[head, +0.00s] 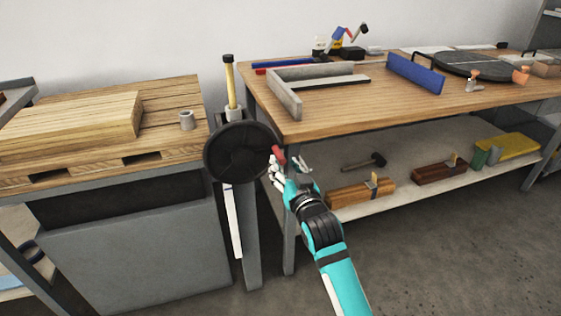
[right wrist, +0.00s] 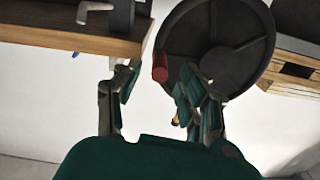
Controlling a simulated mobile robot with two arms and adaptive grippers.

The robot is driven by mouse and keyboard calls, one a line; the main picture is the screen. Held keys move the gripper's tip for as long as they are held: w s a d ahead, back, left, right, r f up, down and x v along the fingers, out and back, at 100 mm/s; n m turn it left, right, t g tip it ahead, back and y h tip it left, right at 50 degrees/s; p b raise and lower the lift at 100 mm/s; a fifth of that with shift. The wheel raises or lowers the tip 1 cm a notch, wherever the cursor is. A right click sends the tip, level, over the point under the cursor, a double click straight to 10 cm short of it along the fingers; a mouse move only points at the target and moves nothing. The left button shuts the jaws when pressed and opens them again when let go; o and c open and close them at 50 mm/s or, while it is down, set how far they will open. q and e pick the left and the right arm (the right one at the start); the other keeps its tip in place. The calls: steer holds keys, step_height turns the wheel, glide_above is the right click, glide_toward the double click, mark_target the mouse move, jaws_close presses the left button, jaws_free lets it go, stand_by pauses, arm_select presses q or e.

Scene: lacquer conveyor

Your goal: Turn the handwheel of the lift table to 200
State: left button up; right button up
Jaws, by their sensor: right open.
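The handwheel (head: 232,158) is a dark disc on a grey post between the lift table (head: 130,245) and the workbench. Its red handle (head: 279,154) sticks out at the wheel's right side. My right gripper (head: 288,166) is open just in front of this handle. In the right wrist view the red handle (right wrist: 160,67) lies just beyond and between the open fingers (right wrist: 158,90), with the handwheel (right wrist: 235,60) behind the right-hand finger. I cannot tell whether a finger touches the wheel. No readable 200 mark shows. My left gripper is out of view.
The workbench (head: 370,125) stands close on the right, its corner and leg near my right gripper. A yellow rod (head: 231,85) rises behind the wheel. The floor in front is clear.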

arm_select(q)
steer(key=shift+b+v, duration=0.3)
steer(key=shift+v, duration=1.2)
arm_select(e)
steer(key=shift+x, duration=2)
steer(key=shift+c, duration=0.4)
jaws_close()
